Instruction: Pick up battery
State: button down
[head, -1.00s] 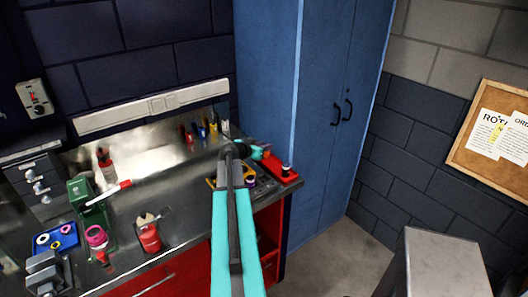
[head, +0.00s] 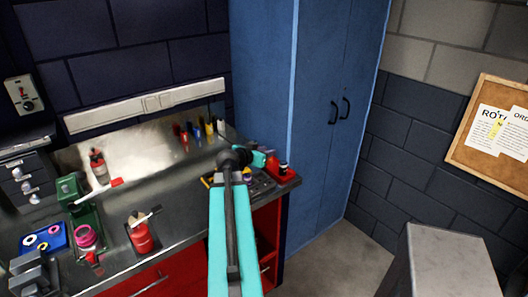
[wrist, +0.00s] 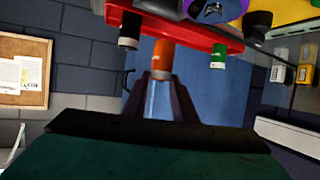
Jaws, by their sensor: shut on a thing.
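My gripper (head: 266,158) is at the far right end of the bench, over the red battery holder (head: 290,179). In the wrist view, which looks upside down, my gripper (wrist: 162,98) is shut on an orange-ended battery (wrist: 161,54) with a pale body between the dark fingers. The orange end is close to the red holder (wrist: 185,30); I cannot tell whether they touch. A black-and-white battery (wrist: 130,30) and a green one (wrist: 218,55) stand in the holder, on either side of it. In the head view my gripper partly hides the held battery.
The steel bench (head: 185,185) carries a red bottle (head: 141,234), a green tool (head: 80,205), a blue tray (head: 44,240) and several upright coloured items at the back. A blue cabinet (head: 310,120) stands close beyond the holder. A grey block (head: 450,260) is at lower right.

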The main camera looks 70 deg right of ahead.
aim_at(270, 159)
jog(key=shift+s+a+b, duration=0.4)
jog(key=shift+a+b, duration=0.2)
jog(key=shift+b, duration=0.4)
jog(key=shift+f+b, duration=0.1)
jog(key=shift+b, duration=0.3)
jog(key=b, duration=0.3)
jog(key=shift+s+a, duration=0.3)
jog(key=shift+a, duration=0.1)
jog(key=s+a+b, duration=0.1)
jog(key=b, duration=0.5)
jog(key=shift+a, duration=0.15)
jog(key=b, duration=0.2)
jog(key=a+b, duration=0.1)
jog(key=b, duration=0.2)
jog(key=shift+s+r, duration=0.2)
jog(key=shift+s, duration=0.1)
jog(key=shift+s+a+r+b, duration=0.25)
jog(key=shift+a+b, duration=0.25)
jog(key=shift+b, duration=1.1)
jog(key=shift+s, duration=0.2)
